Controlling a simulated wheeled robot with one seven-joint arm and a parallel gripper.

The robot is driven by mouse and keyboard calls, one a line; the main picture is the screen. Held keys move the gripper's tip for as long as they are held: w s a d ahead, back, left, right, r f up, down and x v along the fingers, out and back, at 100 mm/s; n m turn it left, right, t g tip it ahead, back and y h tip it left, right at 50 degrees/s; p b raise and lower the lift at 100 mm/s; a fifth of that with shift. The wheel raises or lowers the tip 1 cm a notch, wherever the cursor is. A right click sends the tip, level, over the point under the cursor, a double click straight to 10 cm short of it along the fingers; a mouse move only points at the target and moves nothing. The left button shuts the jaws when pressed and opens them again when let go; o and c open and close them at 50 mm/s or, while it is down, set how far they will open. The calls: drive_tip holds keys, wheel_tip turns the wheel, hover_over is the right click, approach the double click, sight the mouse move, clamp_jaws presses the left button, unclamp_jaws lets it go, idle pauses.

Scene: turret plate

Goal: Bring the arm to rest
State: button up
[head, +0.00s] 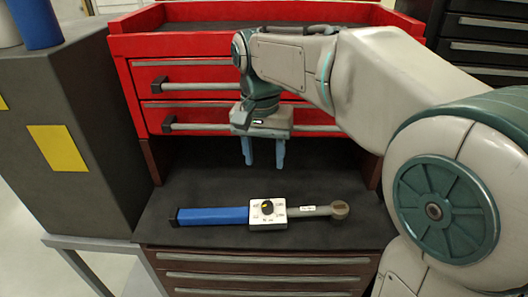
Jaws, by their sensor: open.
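My gripper (263,152) is at the end of my arm, which reaches in from the right. It points down, with its two blue-grey fingers apart and nothing between them. It hangs in front of the red drawers, above the dark worktop (340,236). A torque wrench (212,216) with a blue handle and a grey head lies across the worktop, below and apart from the fingers. A white plate with a black dial (267,212) sits at the middle of the wrench.
The red drawer cabinet (125,45) stands behind the gripper, its grey handles sticking out. A dark grey box (60,100) with yellow patches stands at the left, with blue and white cylinders (38,22) on top. Black drawers (485,28) are at the back right. Brown drawers (260,265) are below the worktop.

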drive_tip(key=shift+r, duration=0.1)
drive_tip(key=s+d+f, duration=0.2)
drive_tip(key=s+d, duration=0.1)
drive_tip(key=d, duration=0.1)
drive_tip(key=s+d+f+n+t, duration=0.1)
drive_tip(key=s+d+f, duration=0.1)
drive_tip(key=d, duration=0.3)
drive_tip(key=shift+s+f+t+y, duration=0.15)
drive_tip(key=shift+s+t+y, duration=0.15)
drive_tip(key=shift+s, duration=0.25)
drive_tip(key=shift+n+t, duration=0.9)
drive_tip(key=s+d+f, duration=0.1)
drive_tip(key=s+f, duration=0.1)
drive_tip(key=s+d+f, duration=0.4)
drive_tip(key=s, duration=0.1)
drive_tip(key=shift+d+f, duration=0.2)
drive_tip(key=shift+d, duration=0.05)
drive_tip(key=shift+c, duration=0.3)
